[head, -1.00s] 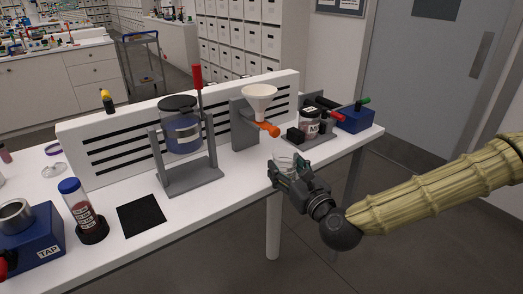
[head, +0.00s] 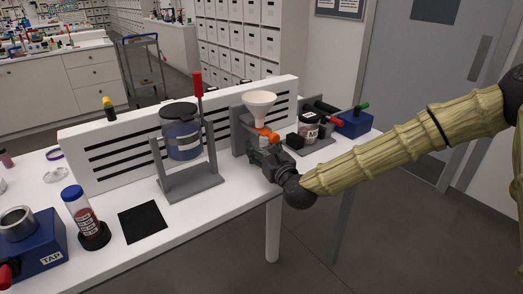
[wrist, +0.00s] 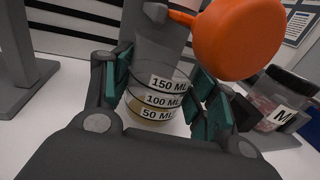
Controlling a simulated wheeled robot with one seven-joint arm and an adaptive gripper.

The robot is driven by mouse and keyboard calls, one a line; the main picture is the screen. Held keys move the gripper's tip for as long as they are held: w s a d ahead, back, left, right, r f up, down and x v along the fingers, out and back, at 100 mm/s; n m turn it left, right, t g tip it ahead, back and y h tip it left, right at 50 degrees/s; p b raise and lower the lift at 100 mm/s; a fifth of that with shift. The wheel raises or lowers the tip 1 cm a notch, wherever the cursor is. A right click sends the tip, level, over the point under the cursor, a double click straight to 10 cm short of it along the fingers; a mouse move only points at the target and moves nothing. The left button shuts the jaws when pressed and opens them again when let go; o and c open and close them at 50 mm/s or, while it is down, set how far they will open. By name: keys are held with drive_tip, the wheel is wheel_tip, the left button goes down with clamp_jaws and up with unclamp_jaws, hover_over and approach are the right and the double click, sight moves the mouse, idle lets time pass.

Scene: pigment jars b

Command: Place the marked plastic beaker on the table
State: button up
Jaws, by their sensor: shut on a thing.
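The marked plastic beaker (wrist: 155,95) is clear, with black lines and labels 50, 100 and 150 ML; its base looks yellowish. In the wrist view my gripper (wrist: 163,92) is shut on it, green pads at both sides. In the head view my gripper (head: 258,152) is just below the funnel's orange valve and hides most of the beaker. The beaker looks roughly upright. I cannot tell whether its base touches the white table (head: 238,178).
A white funnel (head: 259,101) on a grey stand rises above my gripper; its orange valve (wrist: 238,38) is close to the beaker. A labelled jar (head: 308,127) stands to the right. A framed blue vessel (head: 183,140) stands left. A black mat (head: 142,222) lies farther left.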

drive_tip(key=shift+w+a+f, duration=0.25)
drive_tip(key=shift+w, duration=0.2)
drive_tip(key=shift+d+f, duration=0.1)
drive_tip(key=shift+f, duration=0.4)
drive_tip(key=shift+s+f, duration=0.1)
drive_tip(key=shift+f, duration=0.05)
drive_tip(key=o, duration=0.9)
drive_tip(key=shift+o, duration=0.2)
drive_tip(key=b+v, duration=0.1)
drive_tip(key=v, duration=1.1)
